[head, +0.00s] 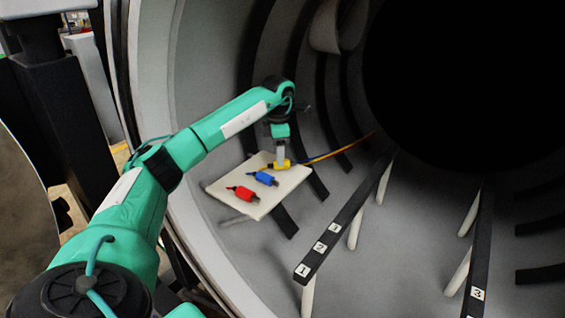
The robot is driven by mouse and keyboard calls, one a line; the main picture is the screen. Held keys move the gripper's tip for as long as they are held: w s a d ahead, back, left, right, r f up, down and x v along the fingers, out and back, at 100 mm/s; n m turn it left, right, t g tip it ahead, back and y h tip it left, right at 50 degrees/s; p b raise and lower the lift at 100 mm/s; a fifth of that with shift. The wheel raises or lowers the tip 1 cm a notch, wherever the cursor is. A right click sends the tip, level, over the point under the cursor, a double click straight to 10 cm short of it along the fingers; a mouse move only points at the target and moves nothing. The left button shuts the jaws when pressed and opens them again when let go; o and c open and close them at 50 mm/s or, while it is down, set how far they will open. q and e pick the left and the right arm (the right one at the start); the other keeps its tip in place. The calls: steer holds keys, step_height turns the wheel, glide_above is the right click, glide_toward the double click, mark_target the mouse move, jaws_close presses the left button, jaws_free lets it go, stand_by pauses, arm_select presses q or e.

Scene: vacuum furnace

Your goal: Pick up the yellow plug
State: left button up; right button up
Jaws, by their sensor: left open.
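The yellow plug (283,165) lies near the far edge of a pale board (222,190) inside the furnace. A yellow cable runs from it to the upper right. My left gripper (281,158) points down right at the yellow plug, with its fingertips at or just above it. The fingers are open, and part of the plug is hidden behind them. A blue plug (265,178) and a red plug (245,194) lie nearer on the same board. My right gripper is not in view.
The curved grey furnace wall (200,90) with dark strips surrounds the board. A black rail (345,215) with numbered labels stands to the right on pale posts. Another rail (480,235) is farther right. The back of the chamber is dark.

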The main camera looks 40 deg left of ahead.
mark_target(285, 164)
arm_select(q)
steer(key=shift+f+p, duration=0.35)
steer(key=shift+f, duration=1.05)
steer(key=c, duration=1.1)
steer(key=shift+r, duration=0.1)
